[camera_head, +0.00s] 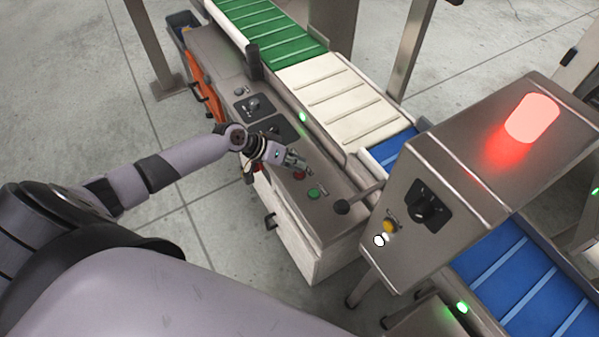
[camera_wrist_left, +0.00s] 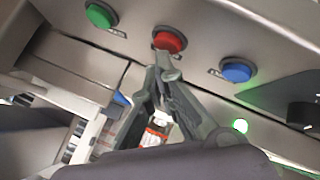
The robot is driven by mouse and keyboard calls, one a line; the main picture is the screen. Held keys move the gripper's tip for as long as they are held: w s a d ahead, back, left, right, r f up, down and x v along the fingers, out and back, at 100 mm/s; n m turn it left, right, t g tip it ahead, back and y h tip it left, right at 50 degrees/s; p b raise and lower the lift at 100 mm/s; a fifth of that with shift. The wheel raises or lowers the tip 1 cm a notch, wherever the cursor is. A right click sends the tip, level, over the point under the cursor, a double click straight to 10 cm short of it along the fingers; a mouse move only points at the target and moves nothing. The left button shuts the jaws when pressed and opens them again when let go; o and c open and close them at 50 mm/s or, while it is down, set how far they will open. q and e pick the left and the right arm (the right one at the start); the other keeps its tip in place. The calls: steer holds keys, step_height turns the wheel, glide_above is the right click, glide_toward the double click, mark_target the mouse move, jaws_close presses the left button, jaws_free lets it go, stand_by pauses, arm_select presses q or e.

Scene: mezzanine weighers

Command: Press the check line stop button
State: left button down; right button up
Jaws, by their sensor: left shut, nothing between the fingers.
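A round red button (camera_wrist_left: 169,39) sits on the grey metal panel between a green button (camera_wrist_left: 100,14) and a blue button (camera_wrist_left: 238,70) in the left wrist view. In the head view the red button (camera_head: 299,175) shows just below my left gripper (camera_head: 298,163), with the green button (camera_head: 314,193) nearer to me. The blue button of this row seems hidden by my gripper there. My left gripper is shut and empty, its fingertips (camera_wrist_left: 162,62) close to the red button; I cannot tell whether they touch it. The button labels are unreadable. My right gripper is not in view.
A black ball-topped lever (camera_head: 343,207) stands beside the green button. A metal cabinet (camera_head: 410,190) at the right carries a lit red lamp (camera_head: 532,117), a black rotary knob (camera_head: 427,207) and a yellow button (camera_head: 389,227). A white conveyor (camera_head: 335,95) runs behind the panel.

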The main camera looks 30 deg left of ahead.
arm_select(q)
steer(key=shift+f+b, duration=0.3)
steer(key=shift+f, duration=0.1)
steer(key=shift+r, duration=0.1)
stand_by(0.5)
steer(key=shift+r+p, duration=0.75)
steer(key=shift+p, duration=0.05)
step_height(320, 180, up, 5)
steer(key=p, duration=0.4)
steer(key=shift+r, duration=0.1)
stand_by(0.5)
